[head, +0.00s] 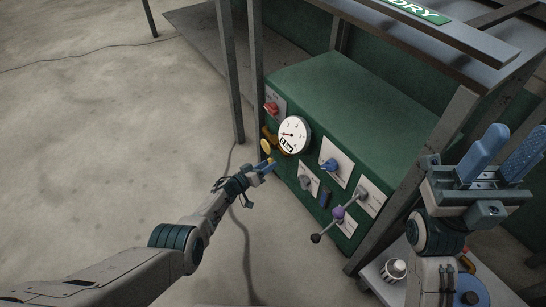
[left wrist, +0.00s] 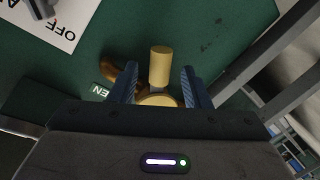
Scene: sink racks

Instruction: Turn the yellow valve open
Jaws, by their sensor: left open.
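The yellow valve (head: 266,146) is on the left part of the green panel's front, below and left of the white gauge. In the left wrist view its yellow cylindrical part (left wrist: 160,64) stands up between my fingers, with a rounded yellow part lower down, partly hidden by the gripper body. My left gripper (head: 266,166) is open at the valve, with one blue finger on each side of it. I cannot tell whether either finger touches it. A darker yellow-brown piece (left wrist: 119,72) lies behind the left finger. My right gripper (head: 504,152) is raised at the right, open and empty.
The green panel (head: 345,95) also carries a white gauge (head: 294,134), a red knob (head: 271,107), a blue valve (head: 329,165) and a purple-hubbed lever (head: 338,212). Metal posts (head: 229,70) frame it. A cart with items stands at lower right. The floor at left is clear.

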